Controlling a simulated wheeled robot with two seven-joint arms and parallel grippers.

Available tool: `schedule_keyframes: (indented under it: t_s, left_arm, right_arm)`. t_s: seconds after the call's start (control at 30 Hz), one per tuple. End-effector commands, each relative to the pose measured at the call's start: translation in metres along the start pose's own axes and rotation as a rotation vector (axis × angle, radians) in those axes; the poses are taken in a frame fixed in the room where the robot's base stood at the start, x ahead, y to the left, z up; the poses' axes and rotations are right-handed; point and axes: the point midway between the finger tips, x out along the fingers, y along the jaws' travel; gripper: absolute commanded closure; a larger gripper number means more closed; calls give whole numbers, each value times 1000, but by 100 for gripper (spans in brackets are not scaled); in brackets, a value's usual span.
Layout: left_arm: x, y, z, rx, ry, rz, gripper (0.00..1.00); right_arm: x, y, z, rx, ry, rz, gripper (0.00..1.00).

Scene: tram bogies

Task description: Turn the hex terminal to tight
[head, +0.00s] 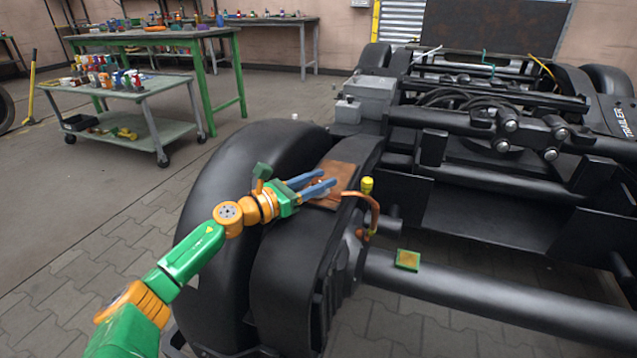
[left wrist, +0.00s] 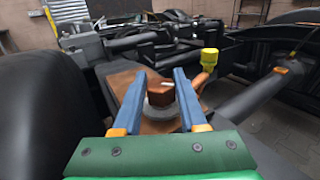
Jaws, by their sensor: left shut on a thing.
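The hex terminal (left wrist: 161,93) is a copper-brown hex head with a pale mark on top, on a round grey base, in the left wrist view. It sits on a brown plate (head: 338,174) on top of the black bogie frame. My left gripper (head: 324,182) has blue fingers and reaches in from the left over the plate. In the left wrist view its fingers (left wrist: 165,92) stand on both sides of the hex terminal, shut on it. In the head view the fingers mostly hide the terminal. My right gripper is in neither view.
A copper pipe with a yellow cap (head: 367,184) rises right beside the plate. A green-and-yellow block (head: 408,260) sits on the axle tube. The large black wheel (head: 225,190) lies below my arm. A trolley (head: 135,98) and green workbench stand at the back left.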

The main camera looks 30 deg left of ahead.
Motion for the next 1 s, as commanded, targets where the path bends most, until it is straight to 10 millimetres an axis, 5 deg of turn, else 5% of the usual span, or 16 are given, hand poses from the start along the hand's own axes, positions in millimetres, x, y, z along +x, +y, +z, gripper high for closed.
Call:
schedule_keyframes:
  t_s: [0.17, 0.2, 0.3, 0.67, 0.8, 1.0]
  left_arm:
    - [0, 1, 2, 0, -4, 3, 100]
    - [0, 1, 2, -1, -4, 4, 48]
    - [0, 1, 2, 0, -3, 3, 29]
    - [0, 1, 10, 2, -2, 3, 29]
    - [-1, 0, 43, 5, -2, 2, 29]
    - [-28, -31, 84, 5, 7, 0, 29]
  right_arm:
    - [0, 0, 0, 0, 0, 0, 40]
    - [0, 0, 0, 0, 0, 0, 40]
    - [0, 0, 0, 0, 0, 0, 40]
    - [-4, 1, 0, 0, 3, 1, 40]
    - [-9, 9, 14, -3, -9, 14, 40]
    - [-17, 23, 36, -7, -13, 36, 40]
